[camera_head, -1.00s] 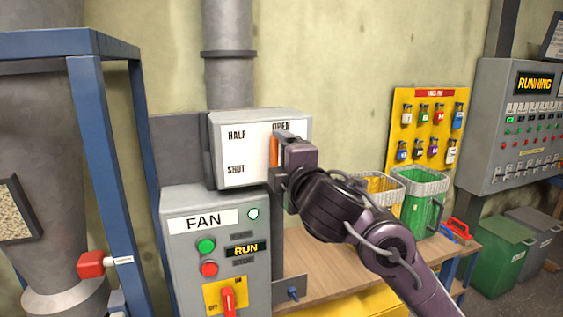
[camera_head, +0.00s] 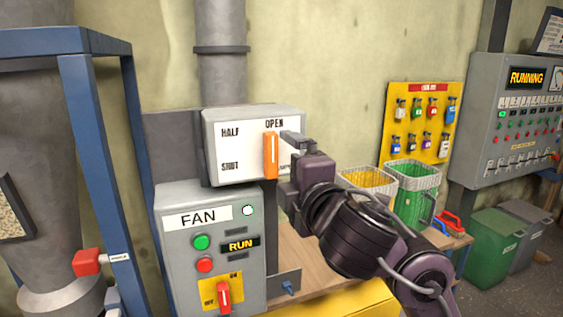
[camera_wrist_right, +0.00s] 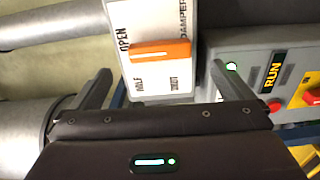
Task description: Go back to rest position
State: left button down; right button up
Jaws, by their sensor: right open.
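My right gripper (camera_head: 287,165) is open and empty, just right of the orange damper handle (camera_head: 271,155) in the head view. The handle stands upright on the white face of the damper box (camera_head: 240,152), below the word OPEN. In the right wrist view the handle (camera_wrist_right: 160,51) lies beyond and between the spread fingers of the right gripper (camera_wrist_right: 165,85), apart from them. My left gripper is not in view.
The FAN panel (camera_head: 190,255) stands below the damper box, its display reading RUN. A blue frame (camera_head: 88,130) rises at left. A workbench (camera_head: 320,275) with wire baskets (camera_head: 412,175) lies behind my right arm. A control cabinet (camera_head: 487,110) reads RUNNING.

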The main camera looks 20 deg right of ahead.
jog(key=shift+s, duration=0.25)
jog(key=shift+f, duration=0.1)
